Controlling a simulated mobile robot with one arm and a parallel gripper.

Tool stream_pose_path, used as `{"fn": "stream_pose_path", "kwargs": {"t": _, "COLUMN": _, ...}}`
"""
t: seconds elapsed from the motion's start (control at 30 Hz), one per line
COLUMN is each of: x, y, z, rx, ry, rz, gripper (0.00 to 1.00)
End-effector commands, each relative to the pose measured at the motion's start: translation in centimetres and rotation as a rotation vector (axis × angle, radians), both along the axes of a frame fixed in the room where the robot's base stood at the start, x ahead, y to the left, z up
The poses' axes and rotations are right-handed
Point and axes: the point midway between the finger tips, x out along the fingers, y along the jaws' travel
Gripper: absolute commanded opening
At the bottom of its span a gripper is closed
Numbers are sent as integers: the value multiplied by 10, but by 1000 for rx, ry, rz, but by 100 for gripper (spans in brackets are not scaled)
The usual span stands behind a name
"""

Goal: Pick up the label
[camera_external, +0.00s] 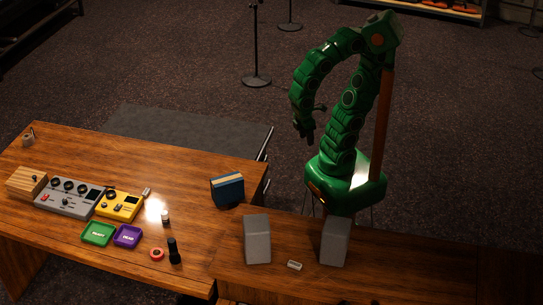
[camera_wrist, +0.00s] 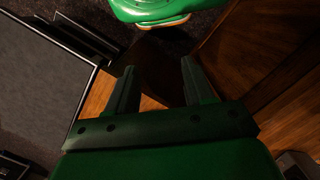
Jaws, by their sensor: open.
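I cannot tell for certain which thing is the label. A small pale tag-like piece (camera_external: 294,265) lies flat on the near desk between two grey blocks, too small to read. My gripper (camera_external: 305,135) hangs well above the floor behind the desks, in front of my green base and far from that piece. In the wrist view my gripper (camera_wrist: 157,72) has its two fingers apart with nothing between them. The pale piece does not show in the wrist view.
Grey blocks stand at the left (camera_external: 257,239) and right (camera_external: 335,241) of the pale piece. The left desk holds a blue box (camera_external: 227,190), a grey mixer (camera_external: 68,211), a yellow device (camera_external: 118,205), a green tray (camera_external: 98,245), a purple tray (camera_external: 127,236) and a black cylinder (camera_external: 174,255).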

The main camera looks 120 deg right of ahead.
Motion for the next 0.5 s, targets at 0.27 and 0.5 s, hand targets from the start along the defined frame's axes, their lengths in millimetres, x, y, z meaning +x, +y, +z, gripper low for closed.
{"fn": "stream_pose_path", "kwargs": {"t": 0.27, "x": 23, "y": 6, "z": 8, "rx": 3, "ry": 0, "rz": -51, "gripper": 52}}
{"fn": "stream_pose_path", "kwargs": {"t": 0.5, "x": 74, "y": 24, "z": 21, "rx": 21, "ry": 10, "rz": -162, "gripper": 52}}
